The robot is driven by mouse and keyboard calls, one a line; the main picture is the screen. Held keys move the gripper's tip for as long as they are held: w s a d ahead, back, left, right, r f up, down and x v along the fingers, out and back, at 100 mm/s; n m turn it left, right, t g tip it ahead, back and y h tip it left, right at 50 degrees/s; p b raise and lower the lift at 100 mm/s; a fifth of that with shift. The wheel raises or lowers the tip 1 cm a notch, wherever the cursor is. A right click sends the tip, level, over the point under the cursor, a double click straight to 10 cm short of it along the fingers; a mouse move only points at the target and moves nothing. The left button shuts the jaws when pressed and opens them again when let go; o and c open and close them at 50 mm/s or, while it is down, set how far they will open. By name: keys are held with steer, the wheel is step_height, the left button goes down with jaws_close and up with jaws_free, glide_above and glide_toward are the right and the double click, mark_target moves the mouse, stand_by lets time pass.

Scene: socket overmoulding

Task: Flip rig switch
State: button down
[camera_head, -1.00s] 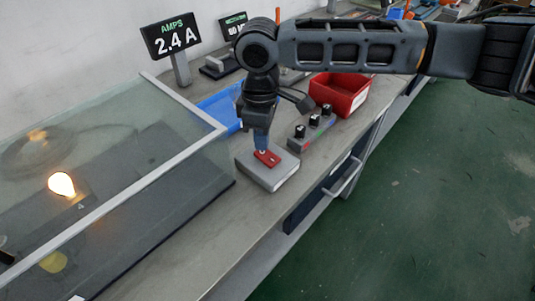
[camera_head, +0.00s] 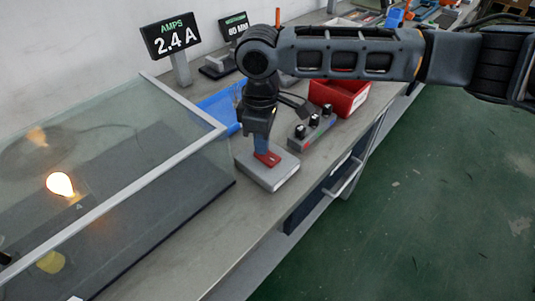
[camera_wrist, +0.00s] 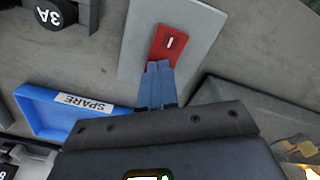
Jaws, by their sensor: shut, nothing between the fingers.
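The rig switch is a red rocker (camera_head: 268,158) on a pale grey box (camera_head: 270,178) at the bench's front edge. In the wrist view, the red rocker (camera_wrist: 167,44) shows a white bar mark, and its lower end is hidden by my fingers. My gripper (camera_head: 262,148) is shut and empty, pointing down at the rocker's far-left end. In the wrist view, the blue fingertips (camera_wrist: 157,70) overlap that end and appear to touch it. A lit bulb (camera_head: 60,184) glows under the glass cover at left. The amps display (camera_head: 175,38) reads 2.4 A.
A grey block with black knobs (camera_head: 313,130) and a red bin (camera_head: 341,97) stand right of the box. A blue tray (camera_wrist: 70,110) labelled SPARE lies close to the gripper. The framed glass cover (camera_head: 175,177) bounds the left side.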

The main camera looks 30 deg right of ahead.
step_height(320, 180, up, 7)
steer(key=p, duration=0.7)
stand_by(0.4)
steer(key=shift+f, duration=0.1)
stand_by(0.3)
